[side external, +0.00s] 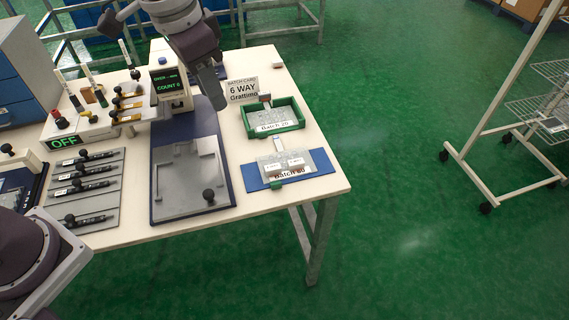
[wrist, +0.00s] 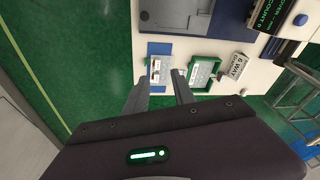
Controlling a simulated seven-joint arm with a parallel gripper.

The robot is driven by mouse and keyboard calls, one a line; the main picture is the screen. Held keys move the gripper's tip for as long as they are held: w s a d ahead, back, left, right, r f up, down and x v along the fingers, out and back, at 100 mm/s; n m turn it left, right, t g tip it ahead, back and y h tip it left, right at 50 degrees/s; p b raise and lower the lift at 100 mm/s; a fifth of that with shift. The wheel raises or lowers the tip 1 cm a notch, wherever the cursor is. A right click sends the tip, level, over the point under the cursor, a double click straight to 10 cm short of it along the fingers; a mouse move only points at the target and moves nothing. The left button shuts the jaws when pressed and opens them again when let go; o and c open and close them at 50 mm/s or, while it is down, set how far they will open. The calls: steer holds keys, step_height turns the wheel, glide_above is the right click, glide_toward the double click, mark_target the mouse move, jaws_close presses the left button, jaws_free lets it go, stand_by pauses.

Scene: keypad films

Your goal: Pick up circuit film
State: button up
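A clear circuit film (side external: 284,161) with pale connector pieces lies on a blue mat (side external: 322,160) labelled like "Batch 80", near the table's right front edge. More clear film (side external: 268,116) lies in a green tray (side external: 298,112) labelled "Batch 20", just behind the mat. In the wrist view the film (wrist: 160,68) and the green tray (wrist: 206,90) show beyond my fingers. My gripper (side external: 217,100) hangs above the table, left of the tray and apart from both. In the wrist view my gripper (wrist: 161,92) has its two fingers apart with nothing between them.
A card reading "6 WAY" (side external: 242,90) stands behind the tray. A test plate with a black knob (side external: 208,195) lies left of the mat, below a display unit (side external: 170,88) reading "COUNT 0". A rack of black tools (side external: 84,185) and an "OFF" sign (side external: 64,141) are further left.

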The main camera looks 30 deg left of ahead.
steer(key=w+d+f+m+g, duration=0.1)
steer(key=w+d+f, duration=0.3)
steer(key=f, duration=0.3)
steer(key=m+g, duration=0.1)
steer(key=m, duration=0.2)
glide_above(278, 183)
step_height(278, 183, down, 13)
step_height(278, 183, down, 7)
steer(key=shift+r, duration=0.15)
jaws_close()
